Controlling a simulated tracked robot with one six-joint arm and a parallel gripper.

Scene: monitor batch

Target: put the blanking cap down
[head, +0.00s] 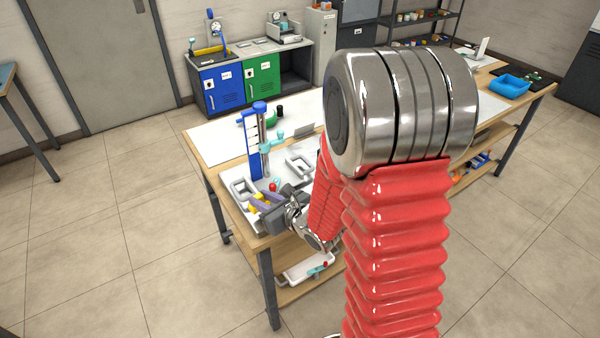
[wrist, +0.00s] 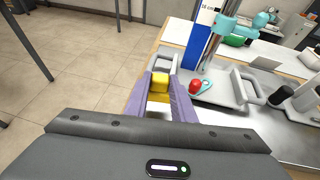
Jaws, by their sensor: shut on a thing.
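My gripper (wrist: 159,99) has two purple fingers, and they are shut on a yellow piece (wrist: 160,82), which I take to be the blanking cap. In the head view my gripper (head: 264,204) is low over the near left end of the workbench, with yellow (head: 256,205) showing at its fingers. The fingers hide part of the piece, and I cannot tell whether it touches the surface below. A red-topped part (wrist: 195,86) lies just right of the fingertips in the wrist view.
A pale tray (wrist: 222,91) with grey handles lies on the workbench. A metal column (head: 264,150) with teal clamps and a blue panel (head: 252,150) stands beyond my gripper. A black cylinder (wrist: 281,95) stands to the right. Floor is open on the left.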

